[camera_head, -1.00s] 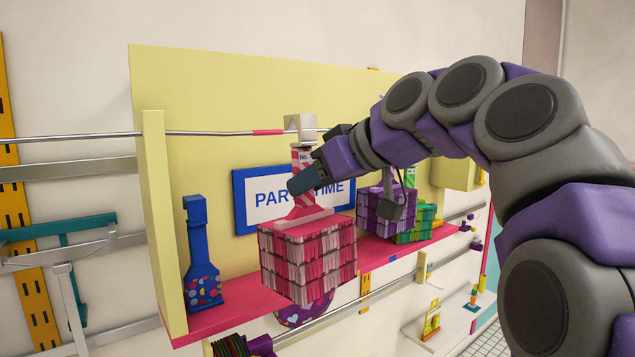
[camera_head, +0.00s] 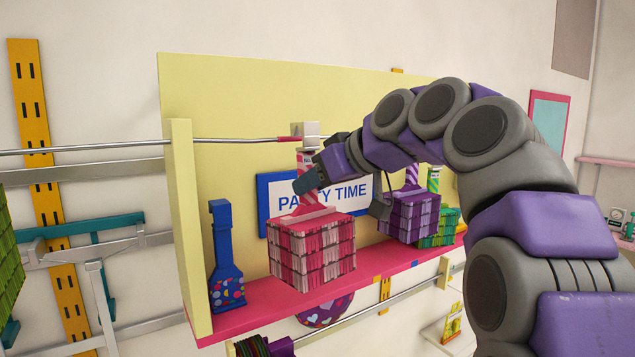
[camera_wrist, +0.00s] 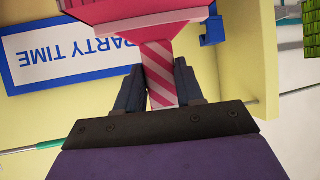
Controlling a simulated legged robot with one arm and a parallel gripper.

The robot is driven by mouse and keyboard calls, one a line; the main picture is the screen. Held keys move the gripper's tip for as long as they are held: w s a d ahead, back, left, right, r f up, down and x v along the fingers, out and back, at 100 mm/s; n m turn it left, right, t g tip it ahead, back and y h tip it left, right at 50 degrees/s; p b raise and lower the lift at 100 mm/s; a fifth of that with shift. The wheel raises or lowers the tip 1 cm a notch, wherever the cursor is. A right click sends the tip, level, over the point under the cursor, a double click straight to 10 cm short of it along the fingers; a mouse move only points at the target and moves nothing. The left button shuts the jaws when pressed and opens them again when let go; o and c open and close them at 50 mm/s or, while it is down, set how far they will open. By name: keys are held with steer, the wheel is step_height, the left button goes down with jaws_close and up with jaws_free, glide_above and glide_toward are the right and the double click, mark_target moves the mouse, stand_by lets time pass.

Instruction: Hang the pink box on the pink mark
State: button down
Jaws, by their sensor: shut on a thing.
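The pink box (camera_head: 312,248), fringed in pink shades, hangs upright below its pink-and-white striped neck (camera_head: 308,164). My gripper (camera_head: 308,182) is shut on this neck; the wrist view shows the neck (camera_wrist: 160,78) between both fingers. A pale hook block (camera_head: 304,131) tops the neck and overlaps the metal rail (camera_head: 225,140) in the picture. I cannot tell whether it touches the rail. The pink mark (camera_head: 288,139) is a short band on the rail, showing just left of the hook block and partly covered by it.
A pink shelf (camera_head: 265,315) runs below, with a blue bottle-shaped object (camera_head: 224,260) at left. A purple box (camera_head: 410,215) and a green box (camera_head: 440,235) are at right. The yellow back panel (camera_head: 220,95) carries a PARTY TIME sign (camera_head: 345,195). A yellow post (camera_head: 188,230) stands left.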

steer(key=shift+w+a+r, duration=0.1)
steer(key=shift+w+a, duration=0.15)
steer(key=shift+w, duration=0.05)
steer(key=shift+w+a+p, duration=0.45)
steer(key=shift+w+a, duration=0.05)
steer(key=shift+w, duration=0.3)
stand_by(0.6)
steer(key=shift+w+a, duration=0.2)
steer(key=shift+w, duration=0.1)
steer(key=shift+w+a+p, duration=0.3)
steer(key=shift+w+p, duration=0.1)
steer(key=shift+f+b, duration=1)
steer(key=shift+b, duration=0.1)
stand_by(1.3)
steer(key=c, duration=0.6)
jaws_free()
steer(key=shift+c, duration=0.2)
